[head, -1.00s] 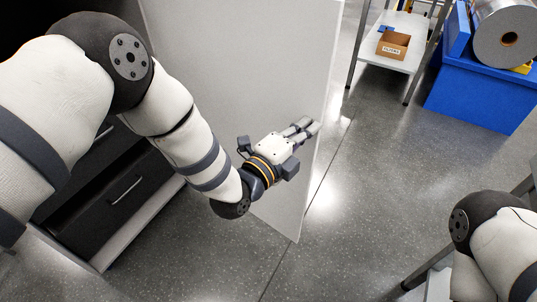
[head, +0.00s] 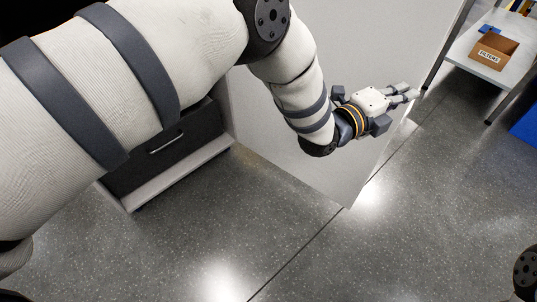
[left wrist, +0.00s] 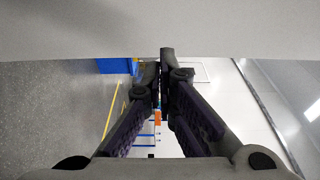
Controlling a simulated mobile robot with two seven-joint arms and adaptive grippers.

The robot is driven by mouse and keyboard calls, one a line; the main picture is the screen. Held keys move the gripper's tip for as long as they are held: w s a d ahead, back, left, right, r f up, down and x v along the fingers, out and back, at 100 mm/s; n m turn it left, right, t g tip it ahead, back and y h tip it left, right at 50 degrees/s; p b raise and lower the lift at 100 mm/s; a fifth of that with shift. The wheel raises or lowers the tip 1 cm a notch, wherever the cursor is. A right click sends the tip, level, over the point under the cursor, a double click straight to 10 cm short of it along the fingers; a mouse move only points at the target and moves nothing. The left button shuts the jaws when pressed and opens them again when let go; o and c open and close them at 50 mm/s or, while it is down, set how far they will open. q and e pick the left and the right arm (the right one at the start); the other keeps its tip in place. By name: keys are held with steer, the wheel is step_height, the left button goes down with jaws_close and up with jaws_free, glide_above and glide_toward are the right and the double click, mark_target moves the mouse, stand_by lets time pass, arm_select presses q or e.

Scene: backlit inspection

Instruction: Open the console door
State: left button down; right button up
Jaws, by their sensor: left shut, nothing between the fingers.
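The console door (head: 370,50) is a large pale grey panel standing swung out from the dark console (head: 195,145), with floor showing in front of the console. My left gripper (head: 408,93) is shut and empty, in front of the door's face near its outer edge. I cannot tell whether it touches the panel. In the left wrist view the closed fingers (left wrist: 165,58) point ahead, below a broad grey surface that is probably the door (left wrist: 160,28). My left arm hides part of the console. My right gripper is out of view.
A blue bin (head: 527,125) shows at the right edge. The speckled floor (head: 300,240) in front of the door is clear.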

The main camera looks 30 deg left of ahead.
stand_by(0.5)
arm_select(q)
steer(key=v, duration=1.2)
